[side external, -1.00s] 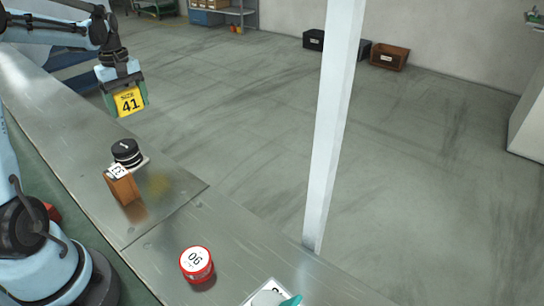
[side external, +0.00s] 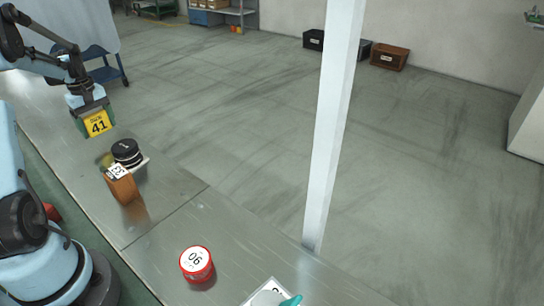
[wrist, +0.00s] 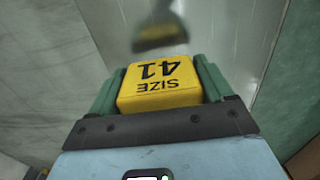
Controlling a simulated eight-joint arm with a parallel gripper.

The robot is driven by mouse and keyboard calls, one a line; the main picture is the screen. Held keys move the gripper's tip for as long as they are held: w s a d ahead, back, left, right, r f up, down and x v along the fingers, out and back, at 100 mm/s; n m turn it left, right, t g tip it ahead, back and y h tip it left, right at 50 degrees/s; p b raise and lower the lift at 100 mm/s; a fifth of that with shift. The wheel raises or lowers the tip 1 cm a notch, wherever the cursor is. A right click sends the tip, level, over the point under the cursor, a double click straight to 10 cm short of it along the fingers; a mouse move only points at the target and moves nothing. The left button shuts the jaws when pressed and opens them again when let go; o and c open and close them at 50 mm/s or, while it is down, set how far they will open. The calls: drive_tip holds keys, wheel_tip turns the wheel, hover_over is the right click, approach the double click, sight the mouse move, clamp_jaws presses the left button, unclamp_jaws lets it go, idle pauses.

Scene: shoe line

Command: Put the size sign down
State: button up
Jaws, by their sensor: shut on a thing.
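The yellow size sign (side external: 97,123), marked "SIZE 41", is in my gripper (side external: 95,122) at the upper left of the side view. In the wrist view the sign (wrist: 160,84) sits between the two green fingers, which are shut on it. Its lettering appears upside down there. A dark, blurred reflection shows on the grey metal surface ahead of the sign. The sign appears held above the metal bench (side external: 165,185); the exact gap is hard to tell.
A black round tin (side external: 127,152) stands beside a brown block with a white tag (side external: 122,188) on the bench. A red tin (side external: 196,265) stands nearer the front. A white post (side external: 333,130) rises beside the bench. A blue cart (side external: 105,68) stands behind.

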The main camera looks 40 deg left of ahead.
sight(101, 133)
drive_tip(key=shift+f, duration=1.7)
drive_tip(key=shift+f, duration=0.15)
drive_tip(key=o, duration=1)
